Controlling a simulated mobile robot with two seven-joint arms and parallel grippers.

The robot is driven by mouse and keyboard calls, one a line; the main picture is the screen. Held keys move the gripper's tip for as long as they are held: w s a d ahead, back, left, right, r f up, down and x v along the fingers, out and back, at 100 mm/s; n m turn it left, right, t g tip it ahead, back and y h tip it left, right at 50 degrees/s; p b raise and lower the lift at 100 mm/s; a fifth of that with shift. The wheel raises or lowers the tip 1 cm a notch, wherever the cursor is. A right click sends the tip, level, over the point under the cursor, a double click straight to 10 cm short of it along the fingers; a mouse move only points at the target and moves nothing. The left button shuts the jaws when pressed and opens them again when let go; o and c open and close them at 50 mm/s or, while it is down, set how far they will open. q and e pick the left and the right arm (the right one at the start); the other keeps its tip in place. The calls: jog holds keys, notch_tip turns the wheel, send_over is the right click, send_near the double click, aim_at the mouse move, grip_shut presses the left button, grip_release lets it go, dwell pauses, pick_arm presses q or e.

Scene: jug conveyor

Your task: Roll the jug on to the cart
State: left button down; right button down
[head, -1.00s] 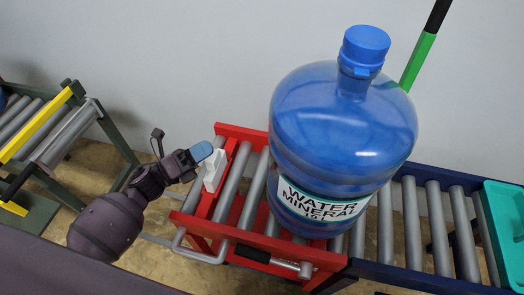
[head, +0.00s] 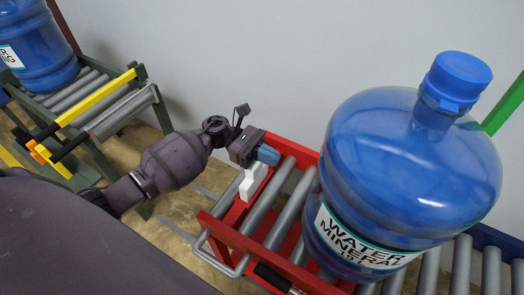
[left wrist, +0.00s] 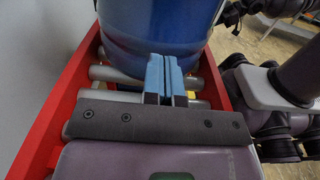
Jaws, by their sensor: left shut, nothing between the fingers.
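The big blue water jug (head: 405,170) stands upright on the rollers of a red roller frame with a grey tube handle, which looks like the cart (head: 228,228). The jug's base is toward the right end of the red frame; I cannot tell whether it also rests on the blue-framed conveyor. My left gripper (head: 268,155) is over the left end of the red frame, left of the jug and apart from it in the head view. In the left wrist view its blue fingers (left wrist: 165,78) are together and empty, pointing at the jug's lower side (left wrist: 160,25). My right gripper does not show.
A blue-framed roller conveyor (head: 462,265) adjoins at the right. A white block (head: 253,183) is at the red frame's left end. At the far left, another blue jug (head: 40,48) stands on a green roller frame with a yellow bar (head: 95,98). Floor shows between the frames.

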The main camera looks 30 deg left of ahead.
pick_arm(q)
jog(key=d, duration=0.9)
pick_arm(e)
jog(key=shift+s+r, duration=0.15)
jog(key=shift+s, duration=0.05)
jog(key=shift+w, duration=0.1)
pick_arm(q)
jog(key=shift+d, duration=0.1)
